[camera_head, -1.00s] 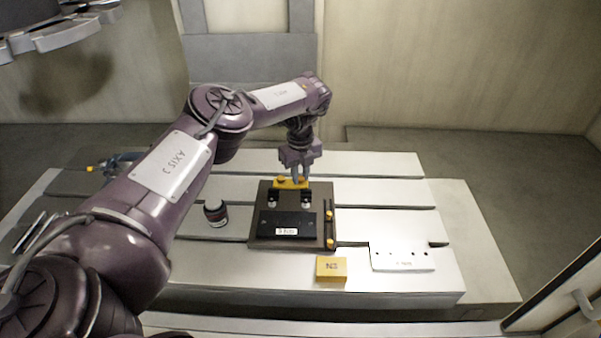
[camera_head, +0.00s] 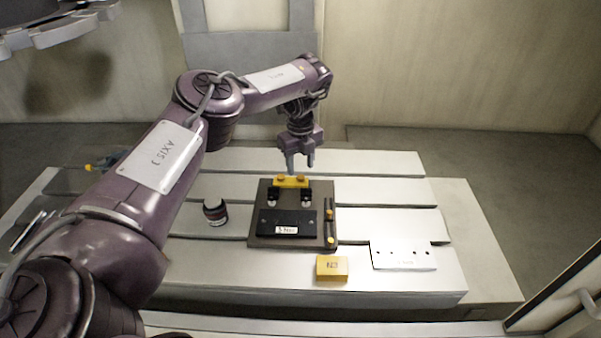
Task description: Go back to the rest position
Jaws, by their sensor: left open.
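My left gripper (camera_head: 300,162) is open and empty. It points down above the back edge of the dark mould base (camera_head: 262,236), apart from it. A yellow block (camera_head: 291,182) sits at the back of the base, just below the fingers. A black labelled block (camera_head: 277,222) lies on the front part of the base. Small yellow-ended pins (camera_head: 329,228) lie along its right side. My right gripper is not in view.
The base stands on a light slotted table (camera_head: 390,190). In front are a yellow block with markings (camera_head: 331,268) and a white plate with holes (camera_head: 403,256). A small dark round container (camera_head: 215,212) stands left of the base. A grey machine part (camera_head: 50,30) hangs at upper left.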

